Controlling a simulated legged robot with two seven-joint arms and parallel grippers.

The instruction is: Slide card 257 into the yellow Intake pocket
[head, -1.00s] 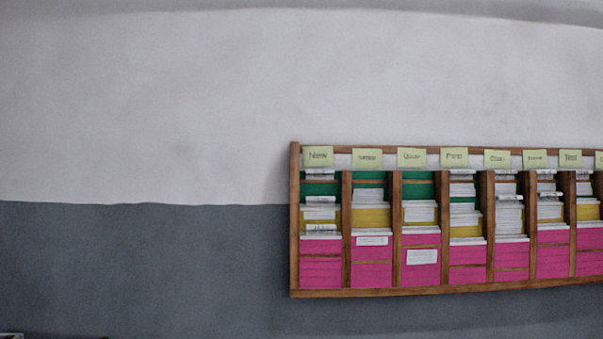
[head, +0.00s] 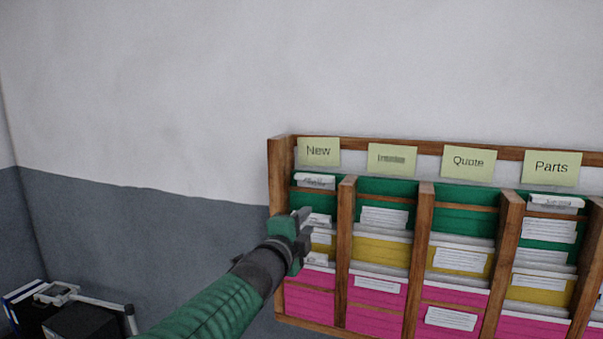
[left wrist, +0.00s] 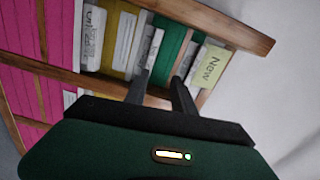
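A wooden rack (head: 343,230) on the wall holds columns of green, yellow and pink pockets. Its second label (head: 391,159) is too blurred to read. The yellow pocket (head: 380,252) below it has white cards above and behind its front edge. My left gripper (head: 303,220) is in front of the "New" column, left of that pocket. In the left wrist view its fingers (left wrist: 160,82) are apart, with the "New" column's green pocket (left wrist: 173,38) and white cards (left wrist: 149,52) beyond them. No card number is legible, so I cannot tell which is card 257. My right gripper is out of view.
The "New" (head: 318,151), "Quote" (head: 468,162) and "Parts" (head: 551,167) labels run along the top. Wooden dividers (head: 419,240) separate the columns. Black and grey items (head: 85,320) stand at lower left. The wall left of the rack is bare.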

